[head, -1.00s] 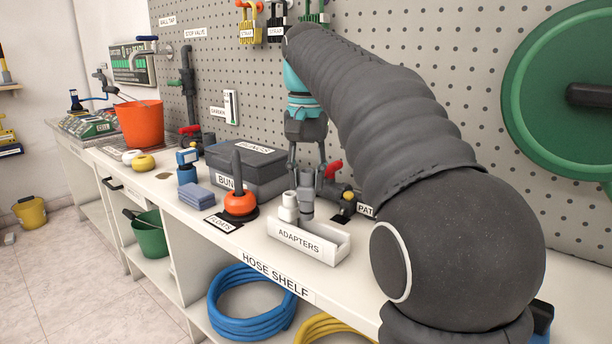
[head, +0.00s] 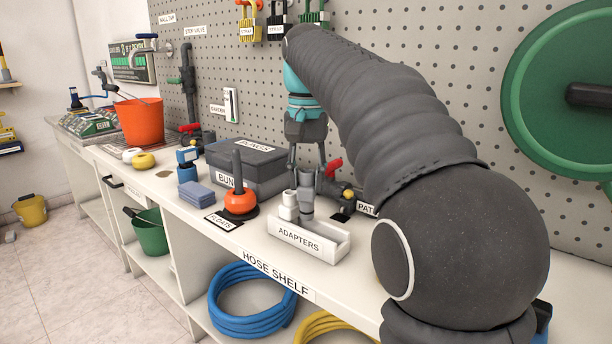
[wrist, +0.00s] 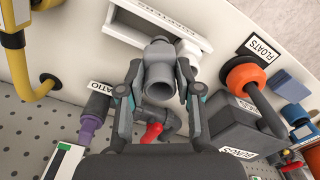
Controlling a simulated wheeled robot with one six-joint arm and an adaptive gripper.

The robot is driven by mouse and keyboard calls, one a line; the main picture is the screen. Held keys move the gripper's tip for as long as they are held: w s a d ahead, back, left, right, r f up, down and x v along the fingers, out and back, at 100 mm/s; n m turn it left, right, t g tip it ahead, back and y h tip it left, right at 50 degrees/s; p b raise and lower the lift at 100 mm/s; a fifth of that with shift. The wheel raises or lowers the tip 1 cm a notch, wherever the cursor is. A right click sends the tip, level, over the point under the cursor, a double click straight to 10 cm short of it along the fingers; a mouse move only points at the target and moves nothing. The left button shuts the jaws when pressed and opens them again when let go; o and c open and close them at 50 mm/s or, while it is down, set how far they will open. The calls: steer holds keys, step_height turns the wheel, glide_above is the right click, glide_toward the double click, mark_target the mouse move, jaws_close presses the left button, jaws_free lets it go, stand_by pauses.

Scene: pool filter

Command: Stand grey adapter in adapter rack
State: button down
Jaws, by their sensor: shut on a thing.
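The grey adapter (head: 306,201) is upright between the fingers of my gripper (head: 306,176), which is shut on it. In the wrist view the grey adapter (wrist: 159,78) shows its open round end between the two fingertips (wrist: 159,92). The white adapter rack (head: 309,241), labelled ADAPTERS, lies directly below. The adapter's lower end is at the rack's inside, beside a white adapter (head: 289,207) standing at the rack's left end. The rack's front wall hides whether the grey adapter touches its floor. The rack's right part is empty.
An orange float (head: 240,203) stands left of the rack, with a dark grey BUNGS box (head: 245,165) behind it. A valve with a red handle (head: 333,168) is close behind my gripper. The pegboard wall is behind the counter.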

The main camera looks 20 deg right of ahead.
mark_target(307, 199)
steer(key=shift+f+b, duration=1.4)
steer(key=shift+f, duration=1.05)
steer(key=shift+r+p, duration=0.2)
steer(key=shift+p, duration=0.1)
steer(key=shift+r+p, duration=0.35)
steer(key=shift+p, duration=0.1)
steer(key=shift+r, duration=0.1)
steer(key=shift+p, duration=0.7)
stand_by(0.8)
steer(key=shift+f+b, duration=0.45)
steer(key=shift+f, duration=0.25)
stand_by(0.4)
steer(key=shift+r, duration=0.1)
steer(key=shift+r+p, duration=0.5)
steer(key=shift+p, duration=0.25)
steer(key=shift+p, duration=0.5)
stand_by(0.7)
